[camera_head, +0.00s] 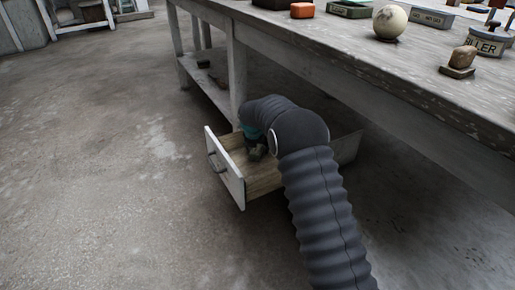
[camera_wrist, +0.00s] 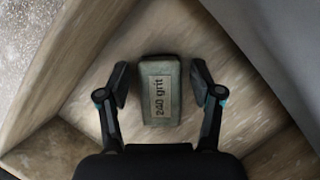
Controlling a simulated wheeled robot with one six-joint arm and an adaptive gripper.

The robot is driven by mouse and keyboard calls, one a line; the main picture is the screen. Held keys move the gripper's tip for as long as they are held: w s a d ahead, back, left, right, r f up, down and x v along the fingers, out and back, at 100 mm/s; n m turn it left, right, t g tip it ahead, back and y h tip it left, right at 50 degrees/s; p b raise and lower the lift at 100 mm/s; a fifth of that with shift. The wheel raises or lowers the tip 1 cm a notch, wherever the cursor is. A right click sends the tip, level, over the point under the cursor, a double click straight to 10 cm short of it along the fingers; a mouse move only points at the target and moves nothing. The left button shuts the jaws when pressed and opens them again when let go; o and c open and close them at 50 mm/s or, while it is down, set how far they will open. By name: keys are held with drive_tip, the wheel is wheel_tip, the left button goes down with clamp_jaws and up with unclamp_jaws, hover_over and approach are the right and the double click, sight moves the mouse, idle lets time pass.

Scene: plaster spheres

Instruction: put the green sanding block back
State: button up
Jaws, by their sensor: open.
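A grey-green block labelled "240 grit" (camera_wrist: 160,92) lies on the wooden floor of an open drawer, between my fingers in the wrist view. My gripper (camera_wrist: 160,86) is open, with one finger on each side of the block and a small gap on both sides. In the head view my gripper (camera_head: 256,153) reaches down into the drawer (camera_head: 232,181), and my arm hides most of the drawer's inside. The block cannot be made out in the head view.
The drawer stands pulled out under a worn workbench (camera_head: 420,95). The floor at left is clear.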

sight(254, 154)
drive_tip(key=p+v, duration=0.1)
drive_tip(key=v, duration=1.1)
drive_tip(key=shift+p, duration=0.3)
drive_tip(key=shift+w+r, duration=0.1)
idle(0.5)
